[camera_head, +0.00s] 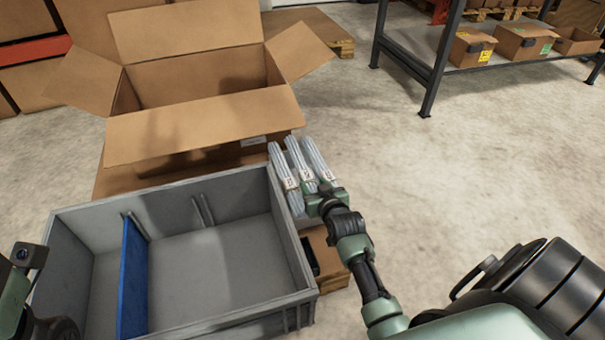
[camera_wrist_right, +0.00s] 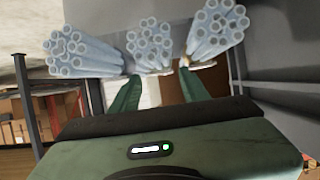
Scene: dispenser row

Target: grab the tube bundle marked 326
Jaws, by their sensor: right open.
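Three bundles of pale blue-grey tubes stand side by side in the head view: a left bundle (camera_head: 281,165), a middle bundle (camera_head: 296,160) and a right bundle (camera_head: 316,158). Each has a white label band, but the numbers are too small to read, so I cannot tell which is 326. The right wrist view shows three bundles by their tube ends, at left (camera_wrist_right: 88,55), middle (camera_wrist_right: 150,42) and right (camera_wrist_right: 214,32). My right gripper (camera_head: 320,195) is close by the bundles. Its fingers (camera_wrist_right: 160,76) are apart with nothing clearly between them. Only part of my left arm shows.
A grey bin (camera_head: 185,262) with a blue divider (camera_head: 133,280) stands left of the bundles. An open cardboard box (camera_head: 190,140) is behind it. A dark shelf (camera_head: 440,55) with small cartons stands at the back right.

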